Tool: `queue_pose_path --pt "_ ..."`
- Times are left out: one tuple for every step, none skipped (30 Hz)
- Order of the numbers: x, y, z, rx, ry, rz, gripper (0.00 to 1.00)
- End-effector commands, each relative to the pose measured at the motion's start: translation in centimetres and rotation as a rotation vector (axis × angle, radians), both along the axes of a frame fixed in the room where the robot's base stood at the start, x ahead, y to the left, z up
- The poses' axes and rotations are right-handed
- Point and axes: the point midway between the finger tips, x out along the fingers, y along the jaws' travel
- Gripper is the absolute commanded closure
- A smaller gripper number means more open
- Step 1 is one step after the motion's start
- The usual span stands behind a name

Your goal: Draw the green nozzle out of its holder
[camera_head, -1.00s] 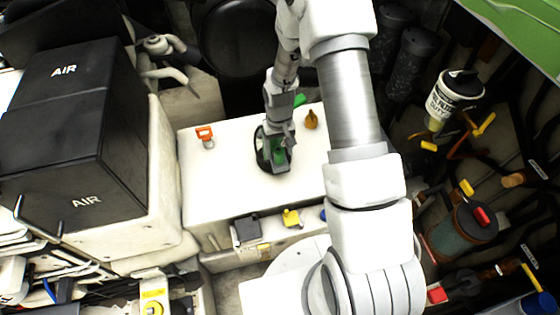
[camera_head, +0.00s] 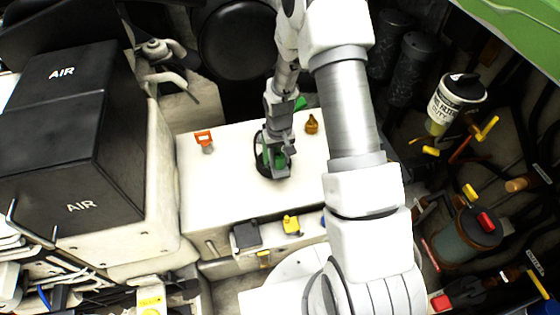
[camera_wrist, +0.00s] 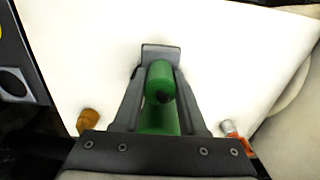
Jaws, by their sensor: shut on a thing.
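The green nozzle (camera_wrist: 160,88) is between the two fingers of my gripper (camera_wrist: 160,56) in the wrist view, with its round end facing the camera. In the head view, a small part of the green nozzle (camera_head: 273,157) shows at my gripper (camera_head: 277,172), above the top of the white box. My gripper is shut on the nozzle. A dark rounded shape lies beside and behind the fingers in the head view. I cannot tell whether it is the holder or a shadow. The lower end of the nozzle is hidden.
On the white box (camera_head: 225,185) stand an orange fitting (camera_head: 203,141) to the left and a brown one (camera_head: 312,124) to the right. A black AIR box (camera_head: 70,150) is at left. Black and yellow fittings (camera_head: 291,224) line the front edge. Pipes and a filter crowd the right.

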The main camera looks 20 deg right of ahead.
Motion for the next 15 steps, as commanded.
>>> queue_pose_path --pt "0.00 0.00 0.00 0.000 0.000 0.000 1.00" --pt "0.00 0.00 0.01 0.000 0.000 0.000 1.00" --pt "0.00 0.00 0.02 0.000 0.000 0.000 1.00" --pt "0.00 0.00 0.03 0.000 0.000 0.000 1.00" --pt "0.00 0.00 0.05 0.000 0.000 0.000 1.00" --pt "0.00 0.00 0.08 0.000 0.000 0.000 1.00" --pt "0.00 0.00 0.11 0.000 0.000 0.000 1.00" --pt "0.00 0.00 0.15 0.000 0.000 0.000 1.00" --pt "0.00 0.00 0.21 0.000 0.000 0.000 1.00" --pt "0.00 0.00 0.26 0.000 0.000 0.000 1.00" --pt "0.00 0.00 0.31 0.000 0.000 0.000 1.00" --pt "0.00 0.00 0.37 0.000 0.000 0.000 1.00" --pt "0.00 0.00 0.41 0.000 0.000 0.000 1.00" --pt "0.00 0.00 0.46 0.000 0.000 0.000 1.00" --pt "0.00 0.00 0.52 0.000 0.000 0.000 1.00"
